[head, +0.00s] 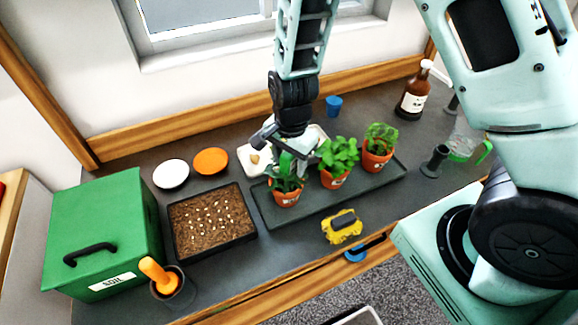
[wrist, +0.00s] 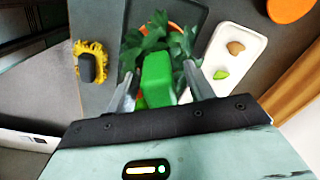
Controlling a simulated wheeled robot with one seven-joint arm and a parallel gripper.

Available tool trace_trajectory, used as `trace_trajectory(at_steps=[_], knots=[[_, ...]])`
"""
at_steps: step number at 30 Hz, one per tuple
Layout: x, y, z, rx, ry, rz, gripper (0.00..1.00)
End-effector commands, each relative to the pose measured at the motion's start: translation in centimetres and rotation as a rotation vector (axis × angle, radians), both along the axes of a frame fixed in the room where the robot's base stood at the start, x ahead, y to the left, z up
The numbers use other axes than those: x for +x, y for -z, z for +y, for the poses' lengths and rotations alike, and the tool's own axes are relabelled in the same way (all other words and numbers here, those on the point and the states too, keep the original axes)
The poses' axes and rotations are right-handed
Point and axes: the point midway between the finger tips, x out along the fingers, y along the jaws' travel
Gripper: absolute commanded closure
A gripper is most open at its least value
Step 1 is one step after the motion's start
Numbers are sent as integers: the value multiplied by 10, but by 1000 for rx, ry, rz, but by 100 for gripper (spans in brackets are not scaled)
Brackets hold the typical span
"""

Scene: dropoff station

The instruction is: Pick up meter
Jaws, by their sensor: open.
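The meter looks to be the green block (wrist: 157,80) standing up from the leftmost potted plant; it also shows, partly covered, in the head view (head: 285,163). Its lower part is hidden by leaves. My gripper (wrist: 160,82) is open, with one finger on each side of the green block. Gaps show between the fingers and the block in the wrist view. In the head view my gripper (head: 291,158) points down over the leftmost pot (head: 287,198).
Two more potted plants (head: 335,178) share the dark tray (head: 270,213). A yellow brush-like thing (head: 342,228) lies in front. A white tray (head: 245,160) lies behind. A seed tray (head: 180,245), green soil box (head: 105,235) and orange-handled tool (head: 158,272) are left.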

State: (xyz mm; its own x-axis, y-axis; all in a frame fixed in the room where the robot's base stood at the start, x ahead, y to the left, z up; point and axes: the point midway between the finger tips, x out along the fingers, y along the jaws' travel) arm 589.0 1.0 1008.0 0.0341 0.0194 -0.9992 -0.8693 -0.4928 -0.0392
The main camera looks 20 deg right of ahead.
Motion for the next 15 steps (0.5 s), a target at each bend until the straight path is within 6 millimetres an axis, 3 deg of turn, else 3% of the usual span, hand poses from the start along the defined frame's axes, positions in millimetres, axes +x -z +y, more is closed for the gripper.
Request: trace_trajectory(at_steps=[5, 10, 15], knots=[[0, 0, 0, 0, 0, -1, 47], [0, 0, 0, 0, 0, 0, 95], [0, 0, 0, 0, -1, -1, 100]])
